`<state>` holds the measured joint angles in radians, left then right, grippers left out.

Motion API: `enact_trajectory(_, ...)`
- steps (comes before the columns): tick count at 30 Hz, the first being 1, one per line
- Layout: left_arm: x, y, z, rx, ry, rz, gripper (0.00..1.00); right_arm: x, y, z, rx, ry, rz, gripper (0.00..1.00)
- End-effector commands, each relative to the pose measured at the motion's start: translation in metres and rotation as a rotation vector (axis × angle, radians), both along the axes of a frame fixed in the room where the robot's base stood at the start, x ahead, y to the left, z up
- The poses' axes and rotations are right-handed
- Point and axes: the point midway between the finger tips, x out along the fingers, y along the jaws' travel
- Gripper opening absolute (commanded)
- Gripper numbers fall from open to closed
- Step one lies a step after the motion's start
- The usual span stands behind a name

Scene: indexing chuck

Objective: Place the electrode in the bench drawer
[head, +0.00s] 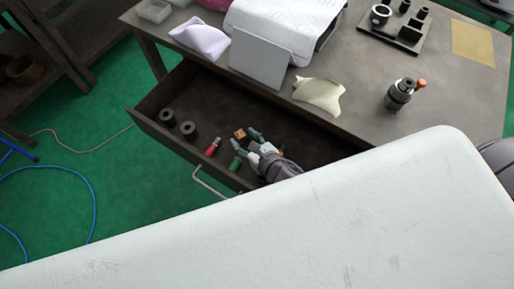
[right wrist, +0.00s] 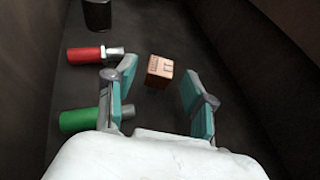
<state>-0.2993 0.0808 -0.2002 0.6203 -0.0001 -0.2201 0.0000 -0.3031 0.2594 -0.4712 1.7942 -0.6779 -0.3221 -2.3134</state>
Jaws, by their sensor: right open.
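The electrode appears to be the small copper-coloured block (head: 240,134), which sits in the open bench drawer (head: 165,143). In the right wrist view the copper block (right wrist: 159,71) shows dark markings on one face and seems to rest on the dark drawer floor. My right gripper (head: 247,140) reaches down into the drawer. In the right wrist view my right gripper (right wrist: 158,82) is open, its teal-padded fingers apart on either side of the block and a little short of it, with nothing held. My left gripper is not in view.
The drawer also holds a red-handled tool (head: 212,147), a green-handled tool (head: 236,163) by a finger, and two dark cylinders (head: 188,129). On the bench are a cream cloth (head: 319,95), a lilac cloth (head: 200,39) and a black tool holder (head: 399,94).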

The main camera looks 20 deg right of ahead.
Motion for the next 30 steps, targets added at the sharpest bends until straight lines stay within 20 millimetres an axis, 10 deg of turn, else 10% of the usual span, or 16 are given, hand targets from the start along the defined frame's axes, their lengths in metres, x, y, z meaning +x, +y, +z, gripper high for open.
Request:
enact_trajectory(13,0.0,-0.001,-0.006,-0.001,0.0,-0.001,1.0,-0.077,-0.022,0.032,-0.001,0.001,0.001,0.54)
enact_trajectory(30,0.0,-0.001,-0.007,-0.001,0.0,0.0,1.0,-0.086,-0.024,0.038,0.0,-0.002,0.0,0.54)
